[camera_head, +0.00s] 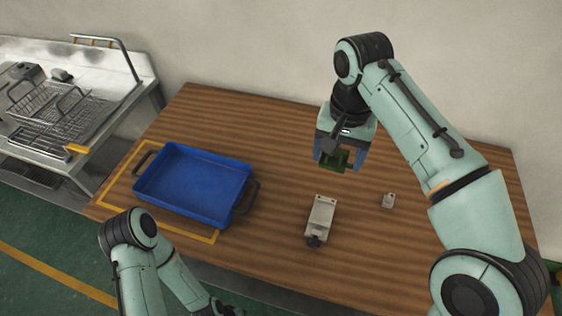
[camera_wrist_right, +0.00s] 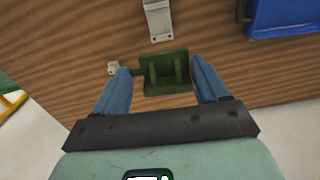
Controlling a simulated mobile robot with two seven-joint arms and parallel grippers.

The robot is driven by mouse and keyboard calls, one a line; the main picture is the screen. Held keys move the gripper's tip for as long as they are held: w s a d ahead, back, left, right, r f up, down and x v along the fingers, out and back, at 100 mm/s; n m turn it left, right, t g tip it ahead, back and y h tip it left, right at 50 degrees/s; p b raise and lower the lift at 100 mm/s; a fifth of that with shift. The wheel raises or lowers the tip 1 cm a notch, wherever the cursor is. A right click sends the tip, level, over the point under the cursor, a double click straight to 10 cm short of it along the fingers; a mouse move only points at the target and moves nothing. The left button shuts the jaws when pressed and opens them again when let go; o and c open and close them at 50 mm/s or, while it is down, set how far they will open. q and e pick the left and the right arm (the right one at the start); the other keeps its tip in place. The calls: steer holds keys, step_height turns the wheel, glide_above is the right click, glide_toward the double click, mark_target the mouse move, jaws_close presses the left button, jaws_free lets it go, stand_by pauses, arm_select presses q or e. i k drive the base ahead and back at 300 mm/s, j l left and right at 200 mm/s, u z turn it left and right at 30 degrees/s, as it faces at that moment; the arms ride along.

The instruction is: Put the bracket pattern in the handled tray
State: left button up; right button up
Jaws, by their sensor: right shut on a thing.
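The green bracket pattern (camera_head: 333,160) is in my right gripper (camera_head: 338,158), held above the back middle of the table. The right wrist view also shows the bracket pattern (camera_wrist_right: 165,72) between the blue fingers of the right gripper (camera_wrist_right: 163,84). The handled tray (camera_head: 203,147) is blue with dark handles at its left and right ends. It stands on the left part of the table and looks empty. My right gripper is to the right of the tray, apart from it.
A grey metal block (camera_head: 321,214) with a dark knob lies on the wooden table (camera_head: 280,140), right of the tray. A small grey block (camera_head: 388,200) lies farther right. Yellow tape (camera_head: 120,178) frames the tray's place. A steel sink unit with wire baskets (camera_head: 62,112) stands left.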

mark_target(196, 185)
steer(key=i+j+u, duration=0.2)
steer(key=j, duration=0.2)
steer(key=i+j+u, duration=0.2)
steer(key=j, duration=0.2)
steer(key=i+j+u, duration=0.2)
steer(key=j, duration=0.15)
